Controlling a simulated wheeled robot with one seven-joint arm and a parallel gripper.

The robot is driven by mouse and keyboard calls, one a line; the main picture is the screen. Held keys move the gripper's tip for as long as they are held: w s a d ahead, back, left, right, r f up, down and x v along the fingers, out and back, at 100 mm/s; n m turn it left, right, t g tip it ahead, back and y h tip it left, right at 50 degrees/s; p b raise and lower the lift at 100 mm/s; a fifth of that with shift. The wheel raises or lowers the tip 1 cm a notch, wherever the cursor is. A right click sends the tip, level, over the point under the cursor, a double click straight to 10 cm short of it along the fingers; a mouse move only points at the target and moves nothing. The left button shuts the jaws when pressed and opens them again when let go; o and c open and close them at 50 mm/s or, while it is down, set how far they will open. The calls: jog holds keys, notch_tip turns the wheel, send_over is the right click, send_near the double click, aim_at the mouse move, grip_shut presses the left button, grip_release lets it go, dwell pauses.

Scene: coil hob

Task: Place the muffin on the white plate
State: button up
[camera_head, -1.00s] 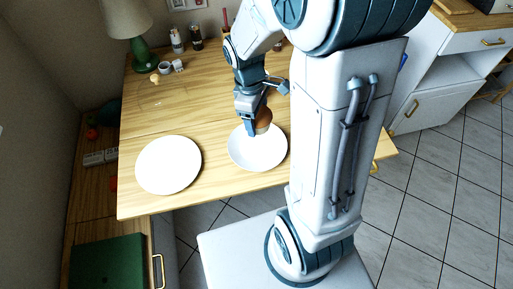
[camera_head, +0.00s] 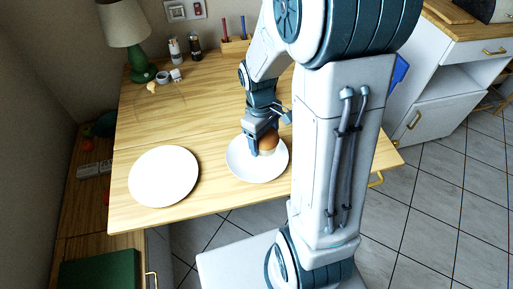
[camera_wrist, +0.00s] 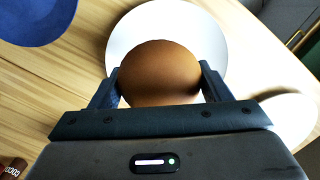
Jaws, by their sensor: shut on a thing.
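The muffin (camera_head: 269,141) is a brown rounded thing held between the fingers of my gripper (camera_head: 262,148). In the wrist view the muffin (camera_wrist: 160,72) fills the space between both fingers of my gripper (camera_wrist: 160,88). It is over the right-hand white plate (camera_head: 240,167), low and close to its surface; I cannot tell whether it touches. This plate also shows behind the muffin in the wrist view (camera_wrist: 135,28). A second, larger-looking white plate (camera_head: 164,176) lies empty to the left on the wooden table.
The wooden table (camera_head: 205,110) is clear between the plates and its back. At the back stand a green lamp (camera_head: 140,62), two shakers (camera_head: 185,48), small cups (camera_head: 163,77) and a wooden holder (camera_head: 235,45). A blue thing (camera_wrist: 38,18) shows in the wrist view.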

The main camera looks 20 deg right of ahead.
jog(key=shift+w+a+f, duration=0.55)
jog(key=shift+a+f, duration=0.05)
jog(key=shift+a, duration=0.25)
jog(key=shift+a+f, duration=0.1)
jog(key=shift+f, duration=1.95)
jog(key=shift+f+b, duration=0.2)
jog(key=shift+b, duration=0.15)
jog(key=o, duration=1)
jog(key=shift+r, duration=0.1)
